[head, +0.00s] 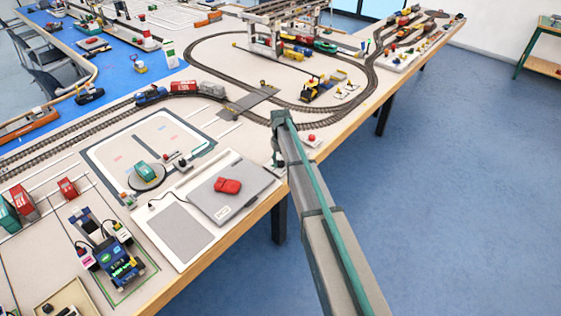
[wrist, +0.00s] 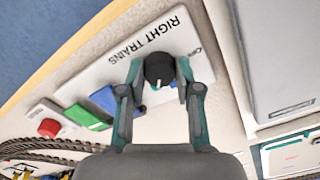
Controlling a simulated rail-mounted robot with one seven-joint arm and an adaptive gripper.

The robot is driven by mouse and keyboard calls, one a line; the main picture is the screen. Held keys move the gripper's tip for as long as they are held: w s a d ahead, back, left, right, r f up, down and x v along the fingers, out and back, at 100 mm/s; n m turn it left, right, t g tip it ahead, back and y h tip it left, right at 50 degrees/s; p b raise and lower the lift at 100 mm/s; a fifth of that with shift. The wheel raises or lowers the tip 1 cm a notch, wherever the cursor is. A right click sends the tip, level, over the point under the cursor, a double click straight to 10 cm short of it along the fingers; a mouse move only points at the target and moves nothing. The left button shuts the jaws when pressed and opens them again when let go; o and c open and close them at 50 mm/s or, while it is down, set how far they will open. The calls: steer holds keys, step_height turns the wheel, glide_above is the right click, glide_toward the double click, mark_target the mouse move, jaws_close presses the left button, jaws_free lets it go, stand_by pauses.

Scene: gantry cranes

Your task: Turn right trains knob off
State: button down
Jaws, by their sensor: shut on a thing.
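The right trains knob (wrist: 159,68) is black and round, with a white pointer line. It sits on a white panel (wrist: 105,57) printed RIGHT TRAINS, which appears upside down in the wrist view. The pointer line faces the bottom of the wrist view, toward my gripper's base. My gripper (wrist: 160,75) has one finger on each side of the knob and is shut on it. A small marking beside the right finger is partly covered. In the head view my gripper (head: 277,160) is at the table's edge, and the knob is hidden there by my arm.
Train track (head: 335,108) runs close behind. A laptop-like grey board with a red object (head: 228,186) lies to the left.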

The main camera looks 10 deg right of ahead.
steer(key=shift+n, duration=0.3)
steer(key=n+b, duration=0.2)
steer(key=n, duration=0.2)
steer(key=shift+f+n+b, duration=0.1)
steer(key=shift+n+b, duration=0.2)
steer(key=shift+b, duration=0.05)
steer(key=n+b, duration=0.2)
steer(key=n, duration=0.4)
steer(key=n+b, duration=0.1)
steer(key=n, duration=0.5)
steer(key=shift+n, duration=0.4)
steer(key=n+b, duration=0.1)
steer(key=n, duration=0.4)
steer(key=shift+n, duration=0.3)
steer(key=c, duration=0.8)
jaws_free()
steer(key=shift+r, duration=0.25)
